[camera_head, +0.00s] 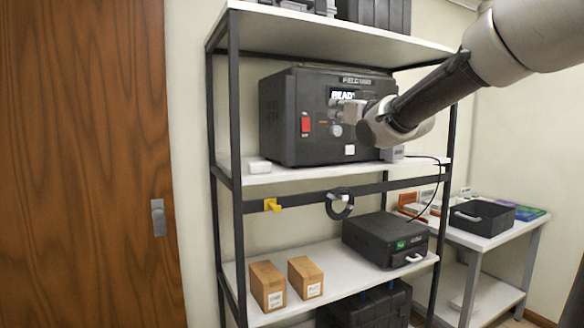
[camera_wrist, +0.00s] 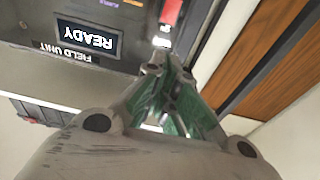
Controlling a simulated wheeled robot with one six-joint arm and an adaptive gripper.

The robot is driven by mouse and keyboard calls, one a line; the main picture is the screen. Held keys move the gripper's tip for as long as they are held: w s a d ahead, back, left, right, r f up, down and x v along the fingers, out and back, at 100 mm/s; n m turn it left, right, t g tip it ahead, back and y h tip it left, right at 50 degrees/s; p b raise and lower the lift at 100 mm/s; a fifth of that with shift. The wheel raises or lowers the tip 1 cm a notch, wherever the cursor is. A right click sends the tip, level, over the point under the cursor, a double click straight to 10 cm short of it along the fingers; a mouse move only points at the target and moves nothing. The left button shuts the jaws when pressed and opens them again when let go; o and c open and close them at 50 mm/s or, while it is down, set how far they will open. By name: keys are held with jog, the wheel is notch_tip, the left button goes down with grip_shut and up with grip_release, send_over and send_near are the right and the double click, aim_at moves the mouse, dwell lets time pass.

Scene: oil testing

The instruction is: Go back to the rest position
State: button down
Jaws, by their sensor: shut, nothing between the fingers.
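My gripper (camera_wrist: 165,75) is shut and empty in the wrist view, its fingertips together in front of the dark field unit. In the head view my arm reaches in from the upper right, and my gripper (camera_head: 340,110) is at the front of the unit. The field unit (camera_head: 285,135) is a black box on the middle shelf with a lit READY screen and a red switch (camera_head: 305,123). The screen (camera_wrist: 88,38) shows upside down in the wrist view, with the red switch (camera_wrist: 171,12) beside it. I cannot tell whether the fingertips touch the panel.
A metal shelf rack (camera_head: 237,150) holds the unit. Two cardboard boxes (camera_head: 267,285) and a black device (camera_head: 385,238) sit on the lower shelf. A side table (camera_head: 480,240) with a black bin (camera_head: 482,217) stands right. A wooden door (camera_head: 85,160) is left.

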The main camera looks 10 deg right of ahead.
jog(key=s+d+f+m+g+h, duration=0.1)
jog(key=s+d+f+g+h, duration=0.15)
jog(key=f, duration=0.65)
jog(key=s+d+f+g+h, duration=0.2)
jog(key=d+f+g, duration=0.15)
jog(key=f, duration=0.45)
jog(key=s+d+f+m+g, duration=0.1)
jog(key=s+d+f+g, duration=0.1)
jog(key=s, duration=0.8)
jog(key=s+d+f+g+h, duration=0.1)
jog(key=s+f, duration=0.4)
jog(key=s, duration=0.5)
jog(key=s+d+f+m+g, duration=0.1)
jog(key=s+d+f+g, duration=0.3)
jog(key=s, duration=0.6)
jog(key=shift+s+m+g, duration=0.3)
jog(key=shift+g, duration=0.3)
